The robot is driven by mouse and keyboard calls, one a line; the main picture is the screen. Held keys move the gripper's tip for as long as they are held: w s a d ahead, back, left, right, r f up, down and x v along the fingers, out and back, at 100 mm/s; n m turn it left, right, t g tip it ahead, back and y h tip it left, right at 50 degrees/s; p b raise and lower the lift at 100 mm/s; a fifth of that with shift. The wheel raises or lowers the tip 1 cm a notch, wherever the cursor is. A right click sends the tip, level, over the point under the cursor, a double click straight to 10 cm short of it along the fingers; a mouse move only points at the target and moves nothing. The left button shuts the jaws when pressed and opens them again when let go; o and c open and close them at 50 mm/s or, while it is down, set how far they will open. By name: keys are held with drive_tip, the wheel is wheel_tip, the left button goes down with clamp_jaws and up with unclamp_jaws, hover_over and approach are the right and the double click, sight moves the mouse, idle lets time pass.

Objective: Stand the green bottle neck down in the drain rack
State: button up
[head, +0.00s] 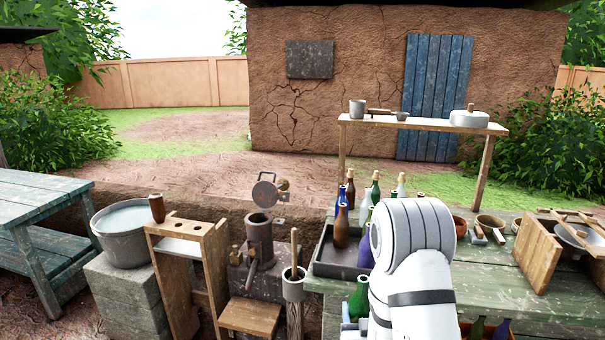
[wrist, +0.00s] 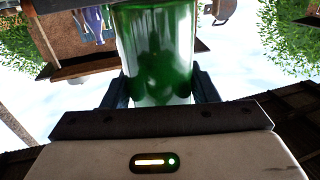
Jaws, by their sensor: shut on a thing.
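The green bottle (head: 358,298) is in my gripper (wrist: 160,88), beside the front left of the bench in the head view. Its narrow neck points up there. In the wrist view its wide glass body (wrist: 155,45) fills the space between the two dark fingers, and its neck is out of sight. In the head view my arm hides most of my gripper. The wooden drain rack (head: 211,240) stands to the left, with holes in its top board. A brown bottle-like thing (head: 157,207) stands at its left end, wide end up.
A dark tray (head: 328,262) with several bottles sits on the green bench (head: 490,285), behind my gripper. A post with a cup (head: 293,288) and an iron device (head: 260,240) stand between rack and bench. A metal tub (head: 125,235) is left of the rack.

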drive_tip(key=shift+r, duration=0.75)
drive_tip(key=shift+f+m+b, duration=0.2)
drive_tip(key=shift+m+b, duration=0.5)
drive_tip(key=m+b, duration=0.2)
drive_tip(key=m, duration=0.1)
drive_tip(key=shift+b, duration=0.3)
drive_tip(key=m+b, duration=0.3)
drive_tip(key=m, duration=0.1)
drive_tip(key=m+b, duration=0.5)
drive_tip(key=m, duration=0.2)
drive_tip(key=shift+r+m+b, duration=0.2)
drive_tip(key=shift+m+b, duration=0.5)
drive_tip(key=shift+m, duration=0.6)
